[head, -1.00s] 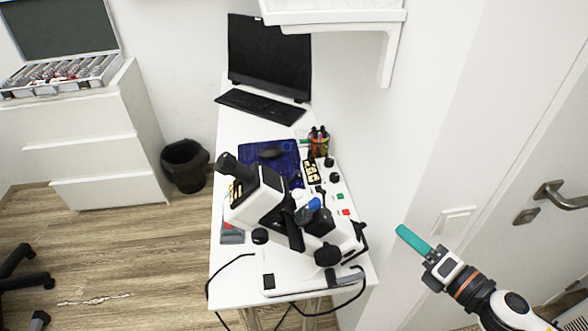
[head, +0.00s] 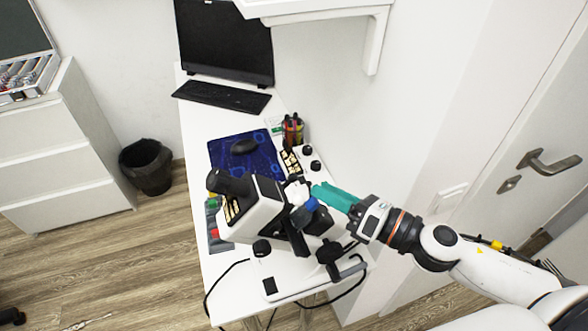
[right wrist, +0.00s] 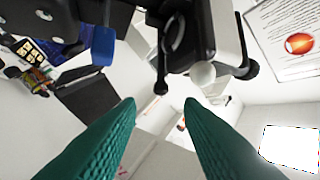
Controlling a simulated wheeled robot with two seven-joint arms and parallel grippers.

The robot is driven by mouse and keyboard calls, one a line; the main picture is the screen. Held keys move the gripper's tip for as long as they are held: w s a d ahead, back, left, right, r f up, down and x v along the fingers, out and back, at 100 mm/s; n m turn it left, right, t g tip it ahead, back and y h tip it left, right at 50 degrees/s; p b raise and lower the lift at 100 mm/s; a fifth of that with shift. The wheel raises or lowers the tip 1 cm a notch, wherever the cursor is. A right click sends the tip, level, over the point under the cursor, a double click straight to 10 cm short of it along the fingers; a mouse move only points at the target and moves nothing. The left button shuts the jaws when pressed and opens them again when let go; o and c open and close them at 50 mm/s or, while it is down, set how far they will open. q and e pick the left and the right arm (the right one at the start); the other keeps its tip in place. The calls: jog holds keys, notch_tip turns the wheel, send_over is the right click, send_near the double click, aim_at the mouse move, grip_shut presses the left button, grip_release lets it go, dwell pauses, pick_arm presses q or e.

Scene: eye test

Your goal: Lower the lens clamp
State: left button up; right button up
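The white and black eye-testing instrument (head: 262,215) stands tilted on the white desk. Its head carries a blue part (head: 311,205), which also shows in the right wrist view (right wrist: 103,47), and black parts. I cannot tell for sure which part is the lens clamp. In the right wrist view a thin black lever (right wrist: 161,80) and a white round knob (right wrist: 203,74) hang from the instrument near my fingertips. My right gripper (head: 316,190) has teal fingers beside the instrument's head. In the right wrist view the right gripper (right wrist: 160,101) is open, with nothing held. My left gripper is out of view.
The desk (head: 196,130) also holds a keyboard (head: 221,97), a monitor (head: 226,42), a mouse (head: 244,146) on a blue mat and a pen holder (head: 292,130). A white shelf (head: 310,10) juts out above. A wall and door (head: 530,130) lie to the right.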

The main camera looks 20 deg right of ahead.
aim_at(297, 178)
jog(key=p+x, duration=0.3)
jog(key=x, duration=0.3)
jog(key=shift+w+a+r, duration=0.1)
jog(key=shift+w+r, duration=0.05)
jog(key=shift+w+a+p, duration=0.35)
jog(key=shift+w+a, duration=0.15)
jog(key=shift+w, duration=0.05)
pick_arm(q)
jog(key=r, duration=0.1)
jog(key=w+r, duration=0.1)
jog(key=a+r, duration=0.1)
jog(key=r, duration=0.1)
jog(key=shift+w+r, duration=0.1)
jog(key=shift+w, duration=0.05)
pick_arm(e)
grip_shut()
